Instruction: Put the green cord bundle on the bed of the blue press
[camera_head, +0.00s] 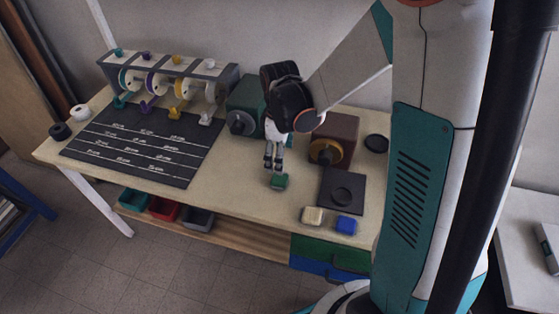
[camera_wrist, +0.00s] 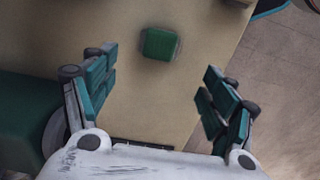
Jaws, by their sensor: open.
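The green cord bundle (camera_head: 279,181) is a small green block on the tabletop, just below my gripper (camera_head: 272,164) in the head view. In the wrist view, the bundle (camera_wrist: 160,43) lies beyond and between the spread fingers of my gripper (camera_wrist: 158,62). My gripper is open and empty, and the bundle looks apart from the fingers. I cannot make out a blue press.
A black square plate (camera_head: 341,190) lies right of the bundle, with a cream block (camera_head: 312,215) and a blue block (camera_head: 346,225) in front. A dark marked mat (camera_head: 145,145) and a spool rack (camera_head: 170,66) are left. The tabletop (camera_head: 232,190) around the bundle is clear.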

